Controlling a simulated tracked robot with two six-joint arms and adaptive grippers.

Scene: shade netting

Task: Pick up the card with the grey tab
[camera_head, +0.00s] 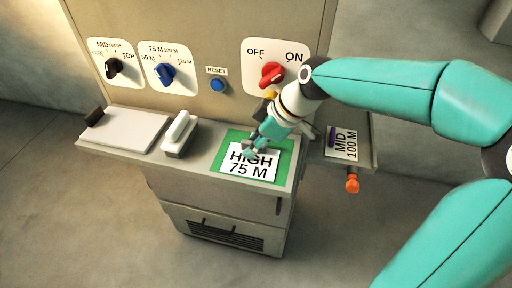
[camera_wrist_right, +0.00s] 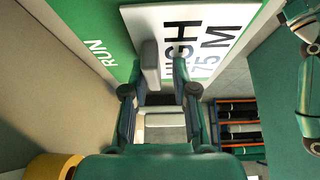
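The white card reading HIGH 75 M (camera_head: 250,168) lies on the green mat (camera_head: 285,158) on the panel's ledge. Its grey tab (camera_wrist_right: 150,65) shows in the right wrist view, standing up from the card (camera_wrist_right: 205,35). My right gripper (camera_head: 252,148) is low over the card's upper edge in the head view. In the right wrist view my right gripper (camera_wrist_right: 158,75) is open, with the grey tab between its fingertips. I see a gap on the right finger's side; contact on the left is unclear. My left gripper is outside the head view; a teal jointed part of mine shows at the wrist view's right edge.
Another card, MID 100 M (camera_head: 347,143), with a purple tab, lies on the right side shelf. A white plate with a dark block (camera_head: 120,130) and a white-handled block (camera_head: 179,134) stand left on the ledge. The red knob (camera_head: 271,73) is close behind my right wrist.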

